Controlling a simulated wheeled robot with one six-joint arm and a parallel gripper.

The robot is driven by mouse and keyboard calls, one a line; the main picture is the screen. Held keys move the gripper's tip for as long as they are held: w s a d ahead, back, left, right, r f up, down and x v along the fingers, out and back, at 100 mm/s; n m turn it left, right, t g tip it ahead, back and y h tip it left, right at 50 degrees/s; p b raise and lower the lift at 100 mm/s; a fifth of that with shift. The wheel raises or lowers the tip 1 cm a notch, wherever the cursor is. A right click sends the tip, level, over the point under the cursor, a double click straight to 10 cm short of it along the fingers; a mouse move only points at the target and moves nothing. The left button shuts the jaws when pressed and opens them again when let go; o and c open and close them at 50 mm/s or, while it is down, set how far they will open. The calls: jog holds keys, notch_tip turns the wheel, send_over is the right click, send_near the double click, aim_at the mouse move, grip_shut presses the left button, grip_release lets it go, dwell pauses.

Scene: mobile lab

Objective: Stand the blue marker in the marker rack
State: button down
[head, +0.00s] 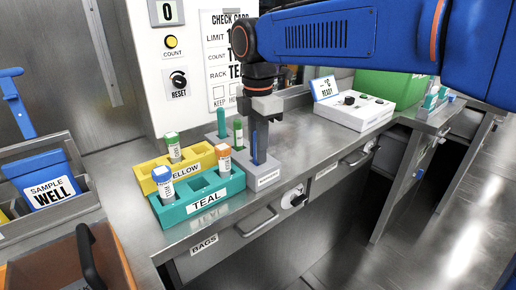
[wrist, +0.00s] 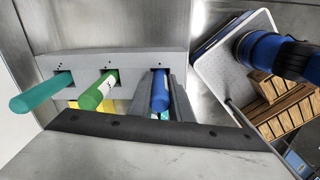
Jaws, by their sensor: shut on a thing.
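The grey marker rack (head: 268,180) stands on the counter behind the teal tray, and its slotted face shows in the wrist view (wrist: 130,60). A teal marker (head: 221,122) and a green marker (head: 238,131) stand in two of its slots. My gripper (head: 260,150) points down over the rack's near-right end, shut on the blue marker (wrist: 160,92). The blue marker is upright, and its lower end appears to be inside the third slot. My fingers partly hide it in the head view; how deep it sits cannot be told.
A teal tray (head: 186,212) and a yellow tray (head: 147,171) hold labelled tubes just left of the rack. A control panel (head: 167,30) rises behind. A white device (head: 353,112) stands farther right, with bare counter (head: 310,135) between.

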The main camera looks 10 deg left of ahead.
jog(key=shift+f, duration=0.1)
jog(key=c, duration=1.6)
grip_release()
notch_tip(320, 180, up, 12)
jog(key=shift+r, duration=0.1)
jog(key=shift+d, duration=0.15)
